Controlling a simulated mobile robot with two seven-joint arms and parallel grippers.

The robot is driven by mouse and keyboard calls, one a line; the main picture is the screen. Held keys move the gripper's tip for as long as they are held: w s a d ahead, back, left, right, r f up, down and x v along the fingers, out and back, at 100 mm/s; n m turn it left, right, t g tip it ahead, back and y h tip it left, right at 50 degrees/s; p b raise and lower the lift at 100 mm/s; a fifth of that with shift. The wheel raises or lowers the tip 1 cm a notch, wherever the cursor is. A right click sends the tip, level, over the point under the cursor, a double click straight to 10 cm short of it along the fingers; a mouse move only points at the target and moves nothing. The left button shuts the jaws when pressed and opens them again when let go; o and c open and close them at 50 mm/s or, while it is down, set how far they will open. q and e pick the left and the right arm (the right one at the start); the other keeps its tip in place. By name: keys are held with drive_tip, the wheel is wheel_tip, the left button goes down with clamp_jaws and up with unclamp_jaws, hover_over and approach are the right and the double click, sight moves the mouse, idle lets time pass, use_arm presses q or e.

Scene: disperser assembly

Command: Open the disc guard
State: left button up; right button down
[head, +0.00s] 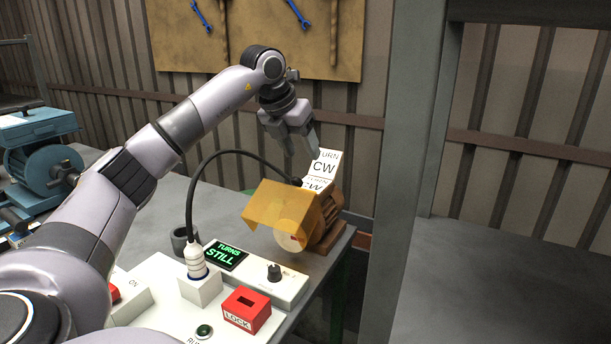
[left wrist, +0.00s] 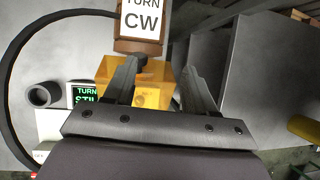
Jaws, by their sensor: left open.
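The disc guard (head: 280,204) is an orange, see-through angled cover on the motor unit at the right end of the bench. A pale disc (head: 296,232) shows partly below it, beside the brown motor body (head: 325,222). My left gripper (head: 313,152) is open and empty, above and behind the guard, close to the white CW sign (head: 324,165). In the left wrist view the open fingers (left wrist: 158,90) point toward the orange part (left wrist: 150,95), with no contact that I can make out. My right gripper is not in view.
A control panel with a display (head: 225,255), a red LOCK block (head: 246,309) and a knob (head: 274,272) lies in front of the unit. A black cable (head: 190,190) arches beside it. A grey post (head: 395,180) stands close on the right.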

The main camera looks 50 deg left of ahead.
sight(295, 178)
use_arm(q)
drive_tip(key=shift+s+a+f+g+y, duration=0.5)
drive_tip(key=shift+s+a+f+g, duration=0.2)
drive_tip(key=shift+s, duration=0.2)
drive_tip(key=shift+a+f, duration=0.15)
drive_tip(key=shift+f, duration=0.15)
drive_tip(key=shift+x, duration=3.2)
